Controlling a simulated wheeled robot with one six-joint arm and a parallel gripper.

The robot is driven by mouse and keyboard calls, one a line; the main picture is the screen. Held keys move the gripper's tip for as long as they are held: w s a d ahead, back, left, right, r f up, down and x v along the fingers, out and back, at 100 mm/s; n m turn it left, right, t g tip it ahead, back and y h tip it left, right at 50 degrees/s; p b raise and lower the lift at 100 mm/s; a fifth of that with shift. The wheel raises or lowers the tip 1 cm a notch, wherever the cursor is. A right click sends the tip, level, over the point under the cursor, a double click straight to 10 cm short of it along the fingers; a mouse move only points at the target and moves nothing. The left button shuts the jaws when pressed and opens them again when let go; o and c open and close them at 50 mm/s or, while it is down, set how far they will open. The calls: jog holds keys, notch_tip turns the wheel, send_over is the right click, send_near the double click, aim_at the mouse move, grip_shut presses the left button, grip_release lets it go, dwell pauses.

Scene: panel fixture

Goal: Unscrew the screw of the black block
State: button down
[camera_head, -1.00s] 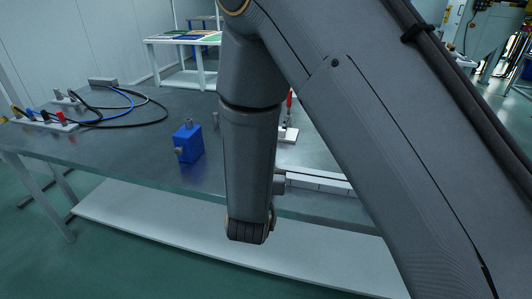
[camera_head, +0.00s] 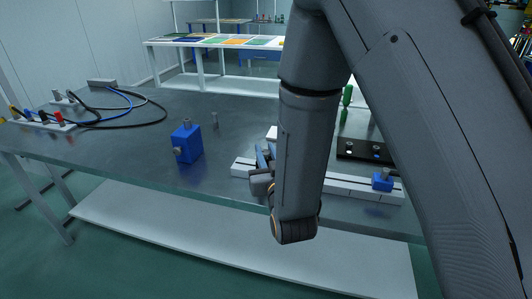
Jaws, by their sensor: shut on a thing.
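My gripper (camera_head: 263,165) is low at the left part of the white rail, partly hidden behind my own forearm. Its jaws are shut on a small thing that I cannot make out. I cannot clearly see the black block or its screw; the area around the jaws is mostly covered by my arm. A blue block with a grey knob (camera_head: 383,180) sits on the right end of the white rail (camera_head: 345,187).
A larger blue block (camera_head: 187,143) with a grey knob stands left on the dark table (camera_head: 120,155). A small grey peg (camera_head: 215,119) stands behind it. A black panel (camera_head: 365,150) with knobs is at the right. Cables (camera_head: 150,105) loop at the back left.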

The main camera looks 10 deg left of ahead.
jog(key=c, duration=1.6)
grip_release()
jog(key=shift+o, duration=0.2)
jog(key=shift+s, duration=0.1)
jog(key=v, duration=0.7)
jog(key=shift+s+d, duration=0.2)
jog(key=shift+s, duration=0.1)
